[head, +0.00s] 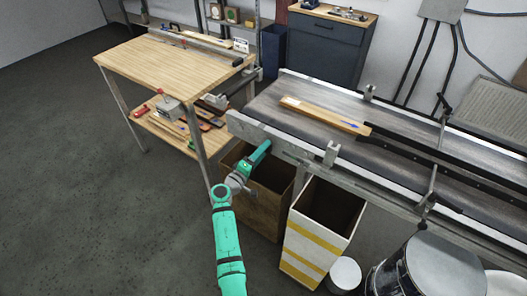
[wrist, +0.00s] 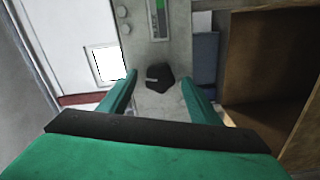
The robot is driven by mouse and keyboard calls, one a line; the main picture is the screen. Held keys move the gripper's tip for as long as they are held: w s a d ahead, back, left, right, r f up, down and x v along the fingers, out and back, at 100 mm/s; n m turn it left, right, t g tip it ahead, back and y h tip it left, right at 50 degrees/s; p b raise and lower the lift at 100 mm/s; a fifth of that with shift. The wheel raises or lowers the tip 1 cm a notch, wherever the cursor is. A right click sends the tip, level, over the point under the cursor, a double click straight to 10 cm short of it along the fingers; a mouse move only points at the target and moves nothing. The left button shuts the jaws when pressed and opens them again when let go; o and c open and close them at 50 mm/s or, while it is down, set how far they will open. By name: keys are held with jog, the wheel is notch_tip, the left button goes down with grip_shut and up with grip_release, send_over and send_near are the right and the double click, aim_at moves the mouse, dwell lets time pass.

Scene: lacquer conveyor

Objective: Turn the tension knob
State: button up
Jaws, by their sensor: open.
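The tension knob is a black, faceted knob with a pale mark (wrist: 159,78) on a grey panel (wrist: 143,20) in the wrist view. My gripper (wrist: 163,85) is open, with one green finger on each side of the knob in that view. Both fingers look apart from it; how deep they reach around it I cannot tell. In the head view my green arm reaches up to the conveyor (head: 262,133), and my gripper (head: 262,152) is at its near left end, beside the frame. The knob cannot be made out in the head view.
A brown box (head: 263,200) and a yellow-striped white bin (head: 315,237) stand below the conveyor, close to my arm. A wooden workbench (head: 160,65) is at left. A wooden plank (head: 325,115) lies on the belt. Metal drums (head: 440,265) stand at lower right. The floor at left is clear.

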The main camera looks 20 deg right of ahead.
jog(key=shift+w+d, duration=0.3)
jog(key=shift+d, duration=0.1)
jog(key=c, duration=1.1)
jog(key=shift+o, duration=0.2)
jog(key=shift+m, duration=3.8)
